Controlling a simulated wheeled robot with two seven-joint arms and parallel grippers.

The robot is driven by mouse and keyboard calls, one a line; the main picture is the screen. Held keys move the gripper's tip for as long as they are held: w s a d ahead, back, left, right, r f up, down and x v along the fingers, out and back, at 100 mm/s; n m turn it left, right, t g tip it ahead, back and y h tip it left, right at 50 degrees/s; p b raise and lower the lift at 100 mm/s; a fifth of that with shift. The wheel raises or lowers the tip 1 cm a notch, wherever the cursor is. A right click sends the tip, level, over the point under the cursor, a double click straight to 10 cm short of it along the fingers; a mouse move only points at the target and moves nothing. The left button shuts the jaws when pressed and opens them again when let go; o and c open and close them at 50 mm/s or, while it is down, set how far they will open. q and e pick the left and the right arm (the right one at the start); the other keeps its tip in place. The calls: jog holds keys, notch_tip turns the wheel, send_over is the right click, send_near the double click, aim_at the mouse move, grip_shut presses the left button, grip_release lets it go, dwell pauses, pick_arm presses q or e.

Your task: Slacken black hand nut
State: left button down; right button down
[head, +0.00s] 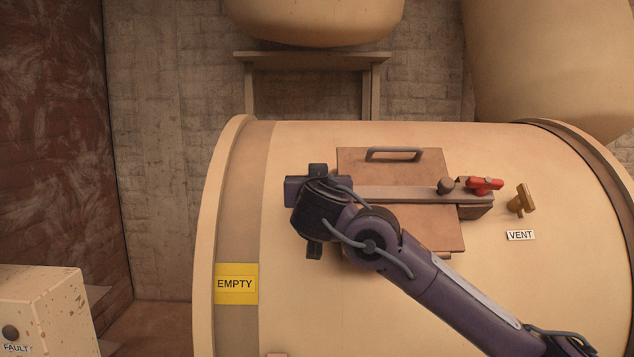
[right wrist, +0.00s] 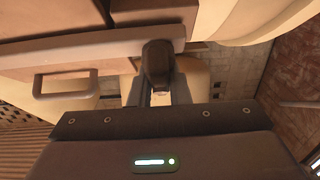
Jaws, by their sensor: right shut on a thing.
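The black hand nut (right wrist: 158,62) shows in the right wrist view as a dark rounded piece at the end of the hatch's bar. In the head view my right gripper (head: 306,190) is at the left end of the grey bar (head: 400,195), over the nut's place, and is shut on the nut. The gripper and wrist hide most of the nut there, so its turn angle cannot be told. My left gripper is not in view.
The bar crosses a brown hatch plate (head: 393,158) with a grey handle (head: 394,152) on a cream vessel. Right of it are a red clamp piece (head: 484,184), a brass vent valve (head: 521,200) and a VENT label. A yellow EMPTY label (head: 236,284) is lower left.

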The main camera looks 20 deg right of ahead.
jog(key=shift+n+y, duration=0.3)
jog(key=shift+n+y+p, duration=0.35)
jog(key=shift+n+y, duration=0.45)
jog(key=shift+n, duration=0.4)
jog(key=n+y+p, duration=0.3)
jog(key=n, duration=0.2)
jog(key=shift+r+p, duration=0.2)
jog(key=shift+p, duration=0.15)
jog(key=n+g+y+p, duration=0.1)
jog(key=n+y, duration=0.1)
jog(key=n, duration=0.1)
jog(key=shift+n+y+p, duration=0.3)
jog(key=shift+p, duration=0.05)
jog(key=n+g+y, duration=0.2)
jog(key=n, duration=0.2)
jog(key=shift+f, duration=0.15)
jog(key=shift+a+f+n+g+y, duration=0.1)
jog(key=shift+n+g+y, duration=0.6)
jog(key=shift+n+g, duration=1.3)
jog(key=shift+n+t, duration=0.3)
jog(key=shift+n, duration=0.3)
